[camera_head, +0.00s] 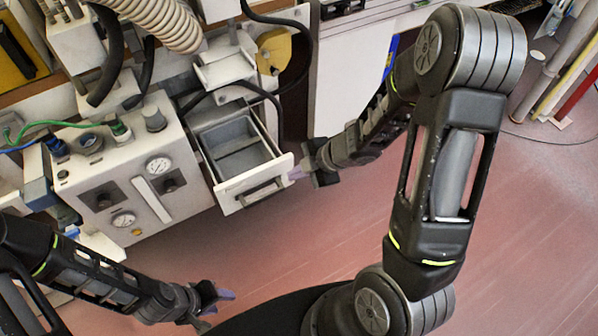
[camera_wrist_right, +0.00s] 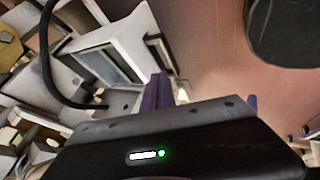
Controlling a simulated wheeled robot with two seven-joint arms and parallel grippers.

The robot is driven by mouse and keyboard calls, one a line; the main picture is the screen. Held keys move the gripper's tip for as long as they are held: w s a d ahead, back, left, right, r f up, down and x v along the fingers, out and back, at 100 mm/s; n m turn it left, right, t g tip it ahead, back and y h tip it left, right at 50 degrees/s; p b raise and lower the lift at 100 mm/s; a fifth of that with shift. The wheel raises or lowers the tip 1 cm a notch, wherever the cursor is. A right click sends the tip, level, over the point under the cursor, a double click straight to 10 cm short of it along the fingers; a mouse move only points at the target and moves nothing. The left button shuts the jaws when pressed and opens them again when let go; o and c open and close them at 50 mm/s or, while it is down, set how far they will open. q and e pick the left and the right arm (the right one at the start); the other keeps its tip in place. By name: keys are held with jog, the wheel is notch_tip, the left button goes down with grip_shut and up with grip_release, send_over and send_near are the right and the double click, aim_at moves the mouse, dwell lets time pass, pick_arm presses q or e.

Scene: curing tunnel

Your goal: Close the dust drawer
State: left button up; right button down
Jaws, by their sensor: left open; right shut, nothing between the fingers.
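The dust drawer (camera_head: 250,187) is a grey bin with a white front and a dark slotted handle. It stands pulled out of the white cabinet, and its empty inside shows. It also shows in the right wrist view (camera_wrist_right: 118,62). My right gripper (camera_head: 297,172) is shut and empty, with its purple fingertips at the right end of the drawer front; I cannot tell whether they touch it. My left gripper (camera_head: 222,301) is open and empty, low over the floor, in front of the gauge panel and away from the drawer.
Left of the drawer is a panel with gauges (camera_head: 158,165) and knobs. A black hose (camera_head: 262,92) loops down above the drawer's back. A yellow part (camera_head: 273,50) sits above. The reddish floor (camera_head: 310,235) in front of the drawer is clear.

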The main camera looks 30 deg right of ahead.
aim_at(267, 173)
jog(key=w+a+f, duration=0.1)
jog(key=w, duration=0.1)
jog(key=w+a+f, duration=0.1)
jog(key=w+f, duration=0.1)
jog(key=w+a+f+b, duration=0.1)
jog(key=f, duration=0.1)
jog(key=shift+w, duration=0.4)
pick_arm(q)
jog(key=shift+f, duration=0.75)
pick_arm(e)
jog(key=shift+w+f, duration=0.1)
jog(key=shift+w, duration=0.45)
pick_arm(q)
jog(key=shift+r, duration=0.1)
pick_arm(e)
jog(key=shift+w, duration=0.1)
